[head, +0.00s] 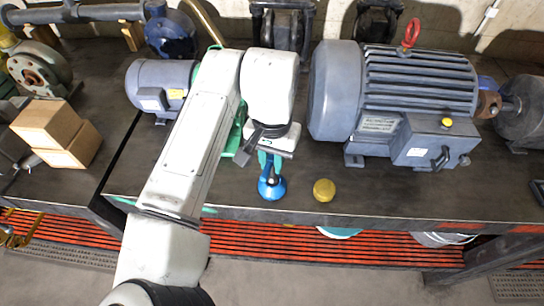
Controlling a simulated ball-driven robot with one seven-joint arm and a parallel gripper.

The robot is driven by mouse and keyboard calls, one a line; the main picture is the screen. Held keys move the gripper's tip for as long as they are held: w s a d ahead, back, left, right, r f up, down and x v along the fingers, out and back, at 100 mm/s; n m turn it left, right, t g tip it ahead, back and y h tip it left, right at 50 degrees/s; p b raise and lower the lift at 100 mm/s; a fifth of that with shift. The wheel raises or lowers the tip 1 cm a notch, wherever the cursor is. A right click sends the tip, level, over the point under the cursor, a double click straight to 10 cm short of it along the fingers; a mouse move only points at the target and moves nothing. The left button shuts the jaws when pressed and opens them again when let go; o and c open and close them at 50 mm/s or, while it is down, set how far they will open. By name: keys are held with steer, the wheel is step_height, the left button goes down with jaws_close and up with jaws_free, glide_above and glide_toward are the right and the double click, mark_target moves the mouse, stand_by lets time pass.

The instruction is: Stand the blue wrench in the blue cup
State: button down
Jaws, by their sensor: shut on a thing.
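The blue cup (271,190) stands near the front edge of the dark bench, left of the large motor. My gripper (267,156) is just above it, pointing down, and is shut on the blue wrench (267,169). The wrench is close to upright and its lower end is at the cup's mouth. It looks to be at least partly inside the cup, but I cannot tell how deep. The wrench's upper part is hidden by the gripper.
A yellow round object (324,190) stands right of the cup. A large grey motor (400,100) fills the bench to the right. A smaller motor (158,88) is behind my arm at left. Cardboard boxes (58,132) sit at far left. The bench's front edge is close to the cup.

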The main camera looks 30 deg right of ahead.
steer(key=shift+f, duration=0.6)
steer(key=c, duration=0.9)
jaws_free()
step_height(320, 180, up, 6)
steer(key=p, duration=0.5)
step_height(320, 180, up, 11)
steer(key=shift+f+b, duration=0.1)
steer(key=shift+b, duration=0.55)
